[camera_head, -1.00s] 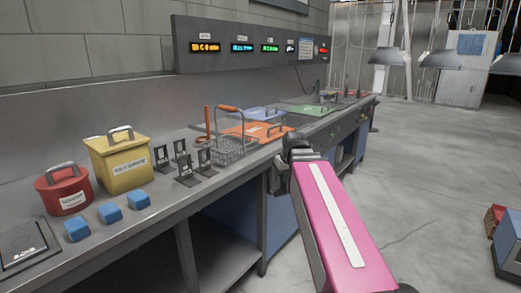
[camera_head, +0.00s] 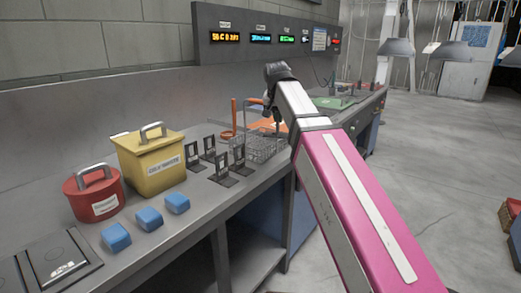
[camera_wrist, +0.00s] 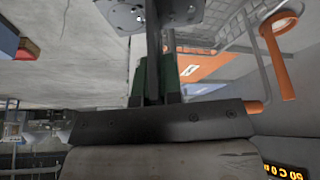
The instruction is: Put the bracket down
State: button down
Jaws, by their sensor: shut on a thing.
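My gripper (camera_wrist: 154,82) is shut on a bracket (camera_wrist: 153,48) in the wrist view. The bracket shows as a dark upright bar between the greenish finger pads, with a grey metal plate with holes at the top of the picture. The bracket is held in the air close to the bench edge. In the head view my arm reaches over the bench beside the wire basket (camera_head: 262,147), and the fingers are mostly hidden behind the arm. Several black stands (camera_head: 222,166) are on the bench left of the basket.
A yellow box (camera_head: 160,172), a red pot (camera_head: 92,196) and blue blocks (camera_head: 149,218) stand on the left part of the bench (camera_head: 190,238). An orange tray (camera_wrist: 205,66) and orange handle (camera_wrist: 277,62) are close to my gripper. Bare bench lies in front of the stands.

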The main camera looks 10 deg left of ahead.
jog(key=shift+a+r, duration=0.4)
jog(key=shift+a, duration=0.05)
jog(key=shift+a+f, duration=0.1)
jog(key=shift+a, duration=0.25)
jog(key=shift+w+a+f, duration=1)
jog(key=shift+a+f, duration=0.55)
jog(key=shift+f, duration=0.25)
jog(key=shift+w+a+f, duration=0.95)
jog(key=shift+a+f, duration=0.6)
jog(key=shift+f, duration=0.2)
jog(key=shift+w+a+f, duration=1)
jog(key=shift+a+f, duration=0.55)
jog(key=shift+f, duration=0.25)
jog(key=shift+f, duration=0.1)
jog(key=c, duration=1.3)
grip_release()
